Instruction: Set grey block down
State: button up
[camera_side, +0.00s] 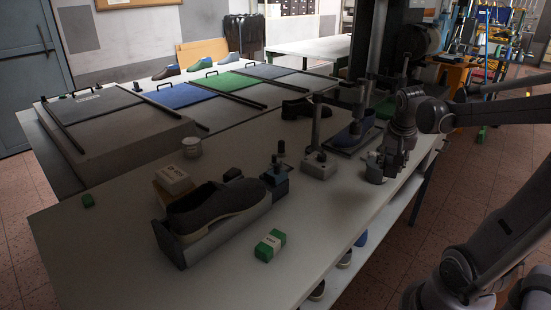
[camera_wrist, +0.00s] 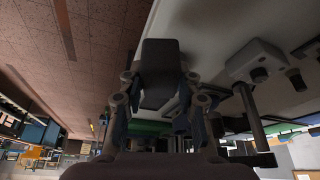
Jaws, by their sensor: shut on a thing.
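The grey block (camera_wrist: 160,58) is a dark, upright-looking box in the wrist view, between my two fingers. My gripper (camera_wrist: 160,82) is shut on it, with one finger on each side. In the side view my gripper (camera_side: 389,164) is low at the right edge of the white table (camera_side: 335,215). The block is hard to make out there against the gripper's grey parts. I cannot tell whether the block touches the table top.
A small grey stand with a post (camera_side: 319,165) is left of my gripper, and a blue shoe (camera_side: 352,136) on a tray is behind it. A dark shoe in a grey holder (camera_side: 215,215) and a green box (camera_side: 270,245) stand further left. The table front between is clear.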

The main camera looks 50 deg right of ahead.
jog(key=w+a+f+n, duration=0.1)
jog(key=w+a+f, duration=0.1)
jog(key=a, duration=0.3)
jog(key=w+a+f+n+t, duration=0.1)
jog(key=w+a+f+n, duration=0.1)
jog(key=w+a, duration=0.3)
jog(key=w+a+f+n, duration=0.1)
jog(key=w+a+f, duration=0.1)
jog(key=a, duration=0.4)
jog(key=shift+w+a+f+n+t+y, duration=0.1)
jog(key=shift+w+n+t+y, duration=0.1)
jog(key=shift+w, duration=0.25)
jog(key=shift+w+f+n+t+y, duration=0.1)
jog(key=shift+w+n+y, duration=0.1)
jog(key=shift+w, duration=0.2)
jog(key=shift+w+a+f, duration=0.25)
jog(key=shift+f, duration=2)
jog(key=shift+f, duration=0.15)
jog(key=o, duration=1.2)
jog(key=shift+c, duration=0.2)
